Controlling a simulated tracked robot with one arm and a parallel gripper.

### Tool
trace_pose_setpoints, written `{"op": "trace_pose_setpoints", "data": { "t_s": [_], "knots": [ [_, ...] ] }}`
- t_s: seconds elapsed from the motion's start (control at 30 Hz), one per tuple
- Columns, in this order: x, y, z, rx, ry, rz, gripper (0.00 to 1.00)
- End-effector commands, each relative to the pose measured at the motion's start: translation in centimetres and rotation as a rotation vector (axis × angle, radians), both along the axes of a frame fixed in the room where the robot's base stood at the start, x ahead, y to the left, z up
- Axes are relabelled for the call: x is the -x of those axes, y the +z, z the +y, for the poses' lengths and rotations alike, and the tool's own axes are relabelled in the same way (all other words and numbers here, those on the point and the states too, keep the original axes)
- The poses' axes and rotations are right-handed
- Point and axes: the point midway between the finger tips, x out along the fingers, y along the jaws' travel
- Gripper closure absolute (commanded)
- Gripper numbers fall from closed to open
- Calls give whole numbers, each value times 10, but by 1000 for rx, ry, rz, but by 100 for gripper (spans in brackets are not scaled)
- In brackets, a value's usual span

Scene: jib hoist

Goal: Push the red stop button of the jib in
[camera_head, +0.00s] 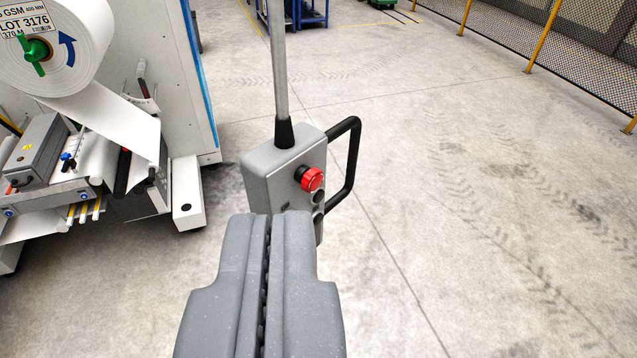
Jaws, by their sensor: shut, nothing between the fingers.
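The red stop button (312,179) sits on the front face of a grey control box (270,170), on a black collar. The box hangs from a grey pole (279,70) through a black boot and has a black loop handle (352,165) on its right side. Dark round controls show below the red button, partly hidden. My gripper (277,218) is shut and empty. In the picture its tips lie below and left of the red button and cover the lower part of the box. I cannot tell whether the tips touch the box.
A white machine (165,70) with a large paper roll (55,45) stands at the left. A yellow-posted mesh fence (545,40) runs along the back right. A blue cart (312,14) stands far back. The concrete floor to the right is clear.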

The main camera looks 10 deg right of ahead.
Motion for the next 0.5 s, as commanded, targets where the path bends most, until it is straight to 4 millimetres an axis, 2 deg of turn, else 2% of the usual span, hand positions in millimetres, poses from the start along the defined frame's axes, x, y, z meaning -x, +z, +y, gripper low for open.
{"op": "trace_pose_setpoints", "data": {
  "t_s": [0.33, 0.43, 0.5],
  "knots": [
    [-5, -3, -3, -15, -6, 2, 100],
    [-19, -14, -10, -61, -20, 5, 100],
    [-35, -28, -19, -114, -37, 13, 100]
  ]
}}
